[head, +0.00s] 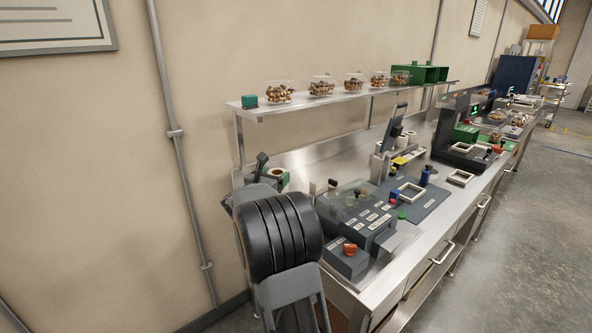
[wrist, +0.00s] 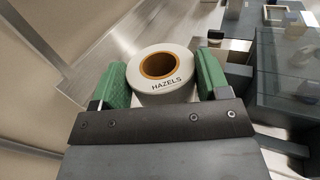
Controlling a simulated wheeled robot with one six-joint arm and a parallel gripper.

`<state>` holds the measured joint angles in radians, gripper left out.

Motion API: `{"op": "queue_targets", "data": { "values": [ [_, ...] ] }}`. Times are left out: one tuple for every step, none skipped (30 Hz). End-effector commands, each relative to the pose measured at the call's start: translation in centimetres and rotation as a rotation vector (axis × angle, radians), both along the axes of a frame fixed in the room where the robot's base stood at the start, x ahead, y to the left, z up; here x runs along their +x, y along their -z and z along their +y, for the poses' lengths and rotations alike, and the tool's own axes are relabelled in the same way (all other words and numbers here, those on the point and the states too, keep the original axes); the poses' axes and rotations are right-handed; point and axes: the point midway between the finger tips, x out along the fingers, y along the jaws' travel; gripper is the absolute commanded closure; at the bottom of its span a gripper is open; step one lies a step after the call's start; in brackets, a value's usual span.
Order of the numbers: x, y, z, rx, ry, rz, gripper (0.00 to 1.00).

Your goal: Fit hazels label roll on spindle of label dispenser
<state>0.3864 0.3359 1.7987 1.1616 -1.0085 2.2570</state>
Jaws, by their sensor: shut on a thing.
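The hazels label roll (wrist: 180,97) is white with a brown core ring and the word HAZELS on its face. My gripper (wrist: 163,80) is shut on it, with a green pad pressed to each side. In the head view the roll (head: 277,172) shows small at the left end of the bench, beyond my arm, with my gripper (head: 276,177) around it. A grey upright device with white rolls (head: 400,139) stands further along the bench. I cannot tell for sure whether it is the label dispenser, and no empty spindle is clear to me.
A dark machine with a clear cover (head: 352,205) stands on the steel bench right of my gripper. A control box with a red button (head: 350,249) is in front. A shelf (head: 345,97) with several clear boxes of nuts runs above. The wall is close on the left.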

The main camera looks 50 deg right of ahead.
Motion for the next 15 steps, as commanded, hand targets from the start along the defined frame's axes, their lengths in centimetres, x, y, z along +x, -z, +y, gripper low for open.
{"op": "queue_targets", "data": {
  "values": [
    [-0.7, -0.6, -1.6, -0.001, 0.037, -0.006, 0.56],
    [-1.1, -1.0, -2.4, -0.002, 0.054, -0.005, 0.56],
    [-1.5, -1.5, -3.3, -0.001, 0.074, -0.003, 0.56],
    [-1.8, -1.8, -3.9, -0.001, 0.088, -0.003, 0.56],
    [-2.1, -2.1, -4.3, -0.001, 0.098, -0.001, 0.56],
    [-2.5, -2.5, -4.9, -0.001, 0.112, -0.001, 0.56],
    [-2.7, -2.7, -5.3, -0.002, 0.12, 0.0, 0.56],
    [-2.8, -2.9, -5.6, -0.002, 0.126, 0.0, 0.56],
    [-3.0, -3.1, -5.9, -0.002, 0.133, 0.0, 0.56],
    [-3.1, -3.2, -6.1, -0.002, 0.137, 0.001, 0.56],
    [-3.2, -3.3, -6.2, -0.002, 0.14, 0.002, 0.56],
    [-3.3, -3.4, -6.4, -0.001, 0.142, 0.002, 0.56],
    [-3.3, -3.4, -6.4, -0.001, 0.143, 0.002, 0.56],
    [-3.4, -3.4, -6.4, -0.001, 0.144, 0.002, 0.56],
    [-3.4, -3.3, -6.5, -0.001, 0.144, 0.003, 0.56]
  ]
}}
